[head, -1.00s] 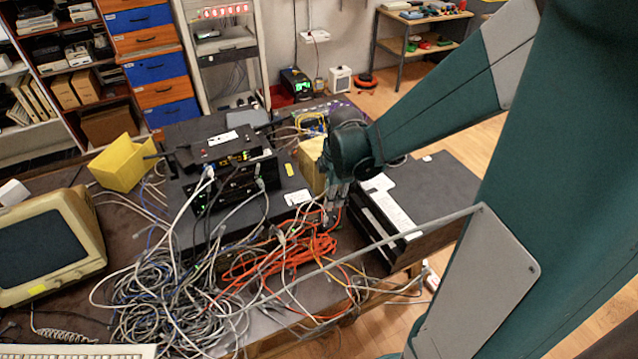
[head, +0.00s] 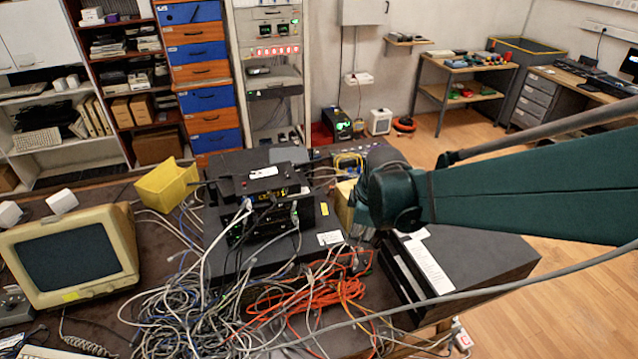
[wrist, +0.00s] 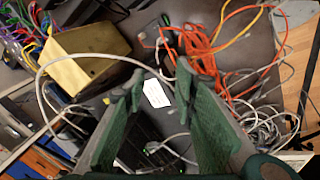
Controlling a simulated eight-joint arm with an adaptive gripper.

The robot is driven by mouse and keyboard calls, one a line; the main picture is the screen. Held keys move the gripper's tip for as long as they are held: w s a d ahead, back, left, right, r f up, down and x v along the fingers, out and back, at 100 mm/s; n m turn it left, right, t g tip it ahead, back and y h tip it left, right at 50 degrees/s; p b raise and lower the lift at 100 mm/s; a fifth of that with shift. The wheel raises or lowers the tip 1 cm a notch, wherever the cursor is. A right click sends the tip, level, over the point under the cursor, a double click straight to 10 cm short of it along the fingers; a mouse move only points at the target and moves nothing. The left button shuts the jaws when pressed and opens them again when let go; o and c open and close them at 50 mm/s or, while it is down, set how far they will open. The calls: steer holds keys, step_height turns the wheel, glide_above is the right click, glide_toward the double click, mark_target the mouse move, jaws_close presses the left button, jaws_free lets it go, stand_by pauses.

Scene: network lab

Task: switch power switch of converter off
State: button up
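My gripper (wrist: 161,76) has its two green fingers spread apart in the wrist view, with nothing between them except a view of a white label on a black surface below. In the head view, the gripper is mostly hidden behind my arm, above the table just right of the black device stack (head: 262,187). A small dark box (wrist: 152,36) with a reddish spot and orange cables near it lies beyond the fingertips in the wrist view. I cannot tell for certain which device is the converter, and no switch position is readable.
A tan box (wrist: 90,52) stands close to the gripper. Orange cables (head: 325,300) and a large grey cable tangle (head: 205,325) cover the table front. A yellow bin (head: 166,186) and an old monitor (head: 70,255) stand left. A black case (head: 480,262) is right.

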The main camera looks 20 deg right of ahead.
steer(key=s+a+r+m+t, duration=0.1)
steer(key=s+a+r+m, duration=0.3)
steer(key=r, duration=0.2)
steer(key=shift+r+p, duration=0.35)
steer(key=shift+p, duration=0.05)
stand_by(0.4)
steer(key=shift+s+a+r, duration=0.1)
steer(key=shift+s+a, duration=0.05)
stand_by(0.6)
steer(key=s+a+r+m+t, duration=0.2)
steer(key=s+a+r+m, duration=0.3)
steer(key=s+m, duration=0.2)
steer(key=shift+s+a+r+m+t, duration=0.15)
steer(key=shift+s+r+m+t, duration=0.2)
steer(key=shift+s, duration=0.2)
stand_by(1.3)
